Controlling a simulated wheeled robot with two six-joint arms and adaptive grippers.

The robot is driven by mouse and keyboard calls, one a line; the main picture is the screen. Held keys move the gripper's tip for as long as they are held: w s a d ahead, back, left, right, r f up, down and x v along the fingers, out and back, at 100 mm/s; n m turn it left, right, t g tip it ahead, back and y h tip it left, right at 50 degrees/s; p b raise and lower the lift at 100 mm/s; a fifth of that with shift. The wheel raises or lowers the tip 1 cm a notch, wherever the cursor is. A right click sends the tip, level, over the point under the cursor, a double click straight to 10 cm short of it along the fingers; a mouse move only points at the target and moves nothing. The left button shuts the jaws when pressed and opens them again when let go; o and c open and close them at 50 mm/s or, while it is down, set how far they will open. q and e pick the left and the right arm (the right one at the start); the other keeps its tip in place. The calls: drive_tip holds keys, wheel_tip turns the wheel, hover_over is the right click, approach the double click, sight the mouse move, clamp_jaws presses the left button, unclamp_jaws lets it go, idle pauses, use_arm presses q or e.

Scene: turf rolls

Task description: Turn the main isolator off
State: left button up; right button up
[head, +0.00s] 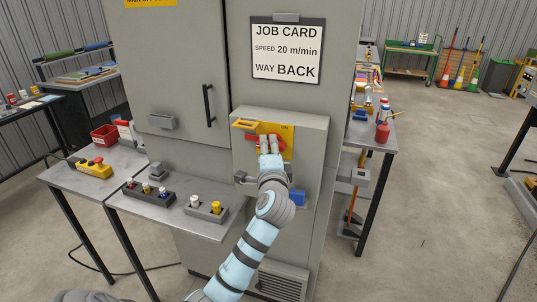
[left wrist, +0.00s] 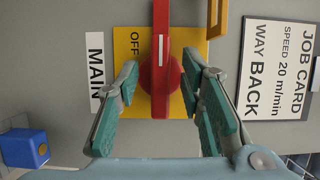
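The main isolator is a red handle (head: 253,140) on a yellow plate (head: 288,150) on a grey cabinet box, with "ON" at the plate's upper right. In the left wrist view, which is turned sideways, the red handle (left wrist: 161,30) crosses the yellow plate (left wrist: 125,42) beside the word "OFF". The handle lies roughly level, its long end to the left in the head view. My left gripper (head: 270,143) is at the handle. In the left wrist view its fingers (left wrist: 163,66) are apart, either side of the round hub, with gaps visible. My right gripper is not in view.
A job card (head: 286,50) hangs above the isolator. A blue block (head: 297,198) sits on the box's lower right. A bench with button boxes (head: 208,208) stands left of my left arm. Another bench (head: 372,137) stands to the right. Open floor lies further right.

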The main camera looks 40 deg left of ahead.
use_arm(q)
drive_tip(key=v, duration=1.1)
drive_tip(key=shift+s+d, duration=0.3)
drive_tip(key=shift+a, duration=0.1)
